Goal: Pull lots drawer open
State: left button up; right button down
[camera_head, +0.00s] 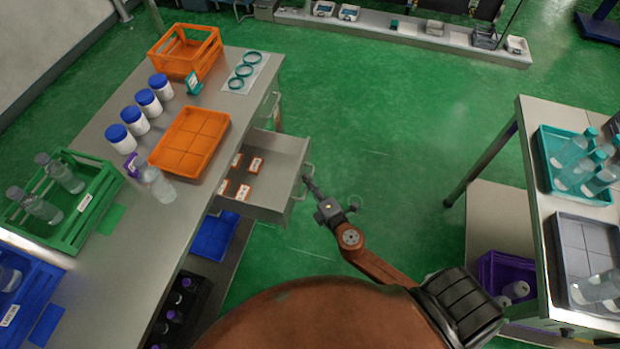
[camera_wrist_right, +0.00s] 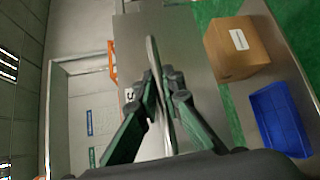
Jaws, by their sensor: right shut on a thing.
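The grey lots drawer (camera_head: 262,200) stands pulled out from the right side of the left workbench. Several small orange-edged cards with white faces (camera_head: 244,191) lie inside it. Its bar handle (camera_head: 297,186) is on the drawer's right-hand front. My right gripper (camera_head: 309,184) reaches that handle from the right and is shut on it. In the right wrist view the gripper's fingers (camera_wrist_right: 164,88) are on both sides of the upright handle bar (camera_wrist_right: 152,54), close to the grey front panel (camera_wrist_right: 190,45). My left gripper is not in view.
On the left bench (camera_head: 75,300) are an orange crate (camera_head: 183,55), an orange tray (camera_head: 190,141), blue-lidded jars (camera_head: 120,138) and a green crate (camera_head: 62,205) with bottles. A blue bin (camera_head: 214,237) sits below the drawer. Another bench stands right; green floor between is clear.

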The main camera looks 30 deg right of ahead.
jog(key=shift+s+d, duration=0.25)
jog(key=shift+d, duration=0.05)
jog(key=c, duration=2.1)
grip_release()
jog(key=shift+s, duration=0.15)
jog(key=s, duration=0.4)
jog(key=s+r, duration=0.1)
jog(key=s, duration=0.6)
jog(key=shift+s+a+r, duration=0.1)
jog(key=shift+s+r, duration=0.2)
jog(key=shift+r, duration=0.05)
